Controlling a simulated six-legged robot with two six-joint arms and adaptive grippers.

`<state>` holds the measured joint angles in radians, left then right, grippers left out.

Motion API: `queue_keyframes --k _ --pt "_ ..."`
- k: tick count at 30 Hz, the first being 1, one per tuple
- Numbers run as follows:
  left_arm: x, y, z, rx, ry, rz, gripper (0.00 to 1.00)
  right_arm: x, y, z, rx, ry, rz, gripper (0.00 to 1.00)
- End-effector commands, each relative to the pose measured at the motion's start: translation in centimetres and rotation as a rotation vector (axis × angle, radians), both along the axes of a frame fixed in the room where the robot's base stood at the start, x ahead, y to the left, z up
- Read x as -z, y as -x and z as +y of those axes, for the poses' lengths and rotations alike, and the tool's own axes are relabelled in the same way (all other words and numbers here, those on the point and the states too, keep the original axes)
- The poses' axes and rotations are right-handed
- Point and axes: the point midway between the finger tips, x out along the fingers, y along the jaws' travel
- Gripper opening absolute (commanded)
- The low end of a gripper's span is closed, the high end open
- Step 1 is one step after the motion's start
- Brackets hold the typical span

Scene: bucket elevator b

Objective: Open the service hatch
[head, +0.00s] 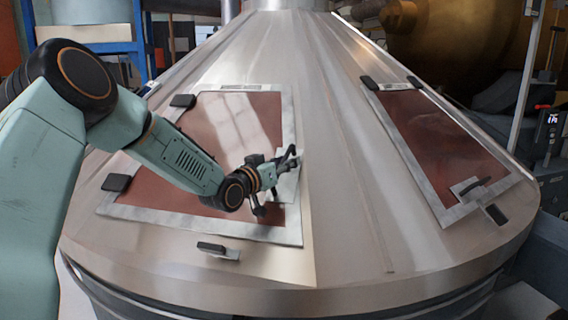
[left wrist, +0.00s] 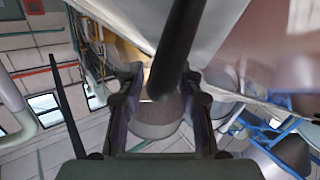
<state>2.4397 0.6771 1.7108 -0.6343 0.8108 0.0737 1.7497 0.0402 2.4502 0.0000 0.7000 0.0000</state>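The left service hatch (head: 195,212) is a red-brown panel in a grey frame on the sloping metal cone. It lies flat against the cone, with dark hinge blocks at its left side. Its handle plate (head: 287,188) is at the right edge, partly hidden by my left gripper (head: 272,176). In the left wrist view a dark handle bar (left wrist: 178,45) runs down between the spread fingers of my left gripper (left wrist: 163,92). The fingers look apart from the bar; firm contact cannot be seen. My right gripper is not in view.
A second hatch (head: 432,135) with its own latch handle (head: 474,186) lies closed on the right of the cone. A small dark catch (head: 215,248) sits below the left hatch. A brass-coloured tank (head: 450,45) and a blue rack (head: 100,47) stand behind.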

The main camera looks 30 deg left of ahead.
Motion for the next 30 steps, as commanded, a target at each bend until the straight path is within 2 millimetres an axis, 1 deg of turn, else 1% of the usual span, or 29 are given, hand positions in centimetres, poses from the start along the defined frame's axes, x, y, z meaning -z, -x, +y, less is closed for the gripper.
queue_keyframes --k 6,18,19,30 --pt "-0.02 0.0 0.03 -0.001 0.0 -0.001 0.36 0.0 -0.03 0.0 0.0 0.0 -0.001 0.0" --pt "-0.02 0.03 0.04 -0.001 0.0 0.0 0.02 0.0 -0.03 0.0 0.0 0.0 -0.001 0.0" --pt "-0.02 0.03 0.04 -0.001 0.0 0.0 0.0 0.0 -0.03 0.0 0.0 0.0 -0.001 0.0" --pt "-0.01 0.03 0.02 0.0 -0.001 0.0 0.0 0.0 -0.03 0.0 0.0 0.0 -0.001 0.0"
